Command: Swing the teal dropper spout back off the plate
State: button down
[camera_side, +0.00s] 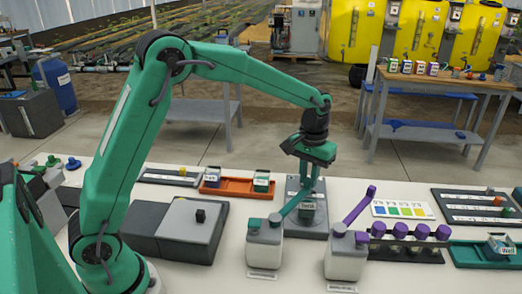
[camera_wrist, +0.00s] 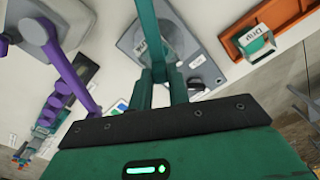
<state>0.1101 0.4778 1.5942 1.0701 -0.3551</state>
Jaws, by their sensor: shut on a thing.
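The teal dropper spout (camera_side: 293,203) rises from the teal cap of a white bottle (camera_side: 264,245) and slants up to the right, reaching over the grey plate (camera_side: 292,186). My gripper (camera_side: 307,185) points down above the plate and is shut on the spout near its outer end. In the wrist view the spout (camera_wrist: 147,28) runs from the top edge down to my fingers (camera_wrist: 160,82), with the plate (camera_wrist: 183,38) behind. A small labelled container (camera_side: 308,209) stands on the plate under the spout. My fingers partly hide the spout's tip.
A second white bottle (camera_side: 345,260) with a purple spout (camera_side: 359,205) stands to the right. Beyond it is a dark rack with purple caps (camera_side: 408,235). An orange tray (camera_side: 237,187) lies behind left, and a grey box (camera_side: 190,220) stands left of the teal bottle.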

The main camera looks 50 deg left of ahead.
jog(key=shift+s+a+n, duration=0.2)
jog(key=shift+a+n, duration=0.25)
jog(key=shift+a, duration=0.1)
jog(key=shift+s+a+n, duration=0.15)
jog(key=shift+a+n, duration=0.3)
jog(key=shift+a, duration=0.1)
jog(key=s+a+n, duration=0.8)
jog(key=s+n, duration=0.1)
jog(key=n, duration=0.1)
jog(key=shift+s+n, duration=0.25)
jog(key=shift+n, duration=0.05)
jog(key=shift+s+a, duration=0.1)
jog(key=c, duration=1.3)
grip_release()
jog(key=shift+r, duration=0.1)
